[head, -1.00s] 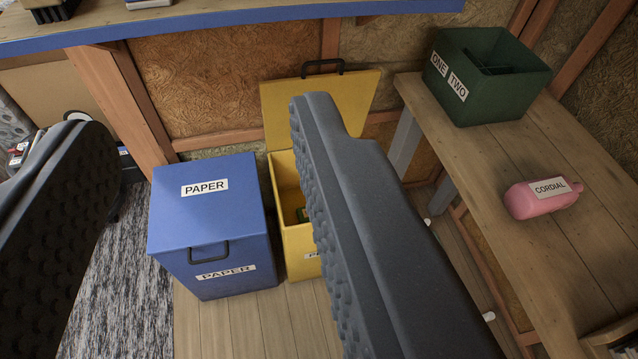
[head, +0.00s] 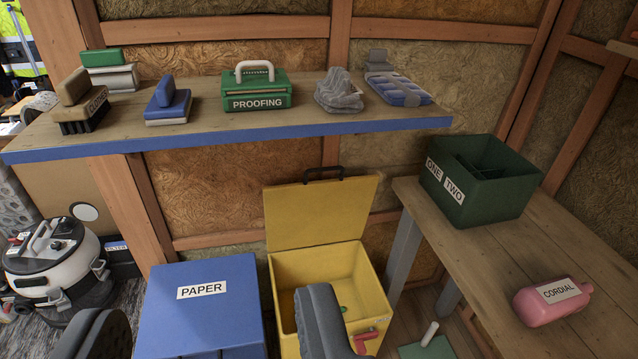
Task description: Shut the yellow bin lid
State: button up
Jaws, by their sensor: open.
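The yellow bin (head: 283,290) stands on the floor between the blue bin and the wooden table. Its yellow lid (head: 322,212) is raised upright at the back, with a dark handle (head: 324,174) on its top edge. A small green thing shows inside the bin. My gripper (head: 210,325) is open and empty at the bottom of the view. Its right finger (head: 322,322) appears in front of the yellow bin and hides part of its front. Its left finger (head: 100,335) is at the lower left. Neither finger appears to touch the lid.
The blue PAPER bin (head: 200,305) stands shut, left of the yellow bin. A blue-edged shelf (head: 230,143) with brushes, a green PROOFING box (head: 255,92) and other items spans above. At right, a wooden table (head: 480,270) holds a green divided crate (head: 485,195) and a pink CORDIAL bottle (head: 552,302).

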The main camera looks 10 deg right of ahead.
aim_at(296, 215)
jog(key=z, duration=1.55)
jog(key=k, duration=0.85)
jog(key=u, duration=1)
jog(key=i, duration=1)
jog(key=u, duration=0.05)
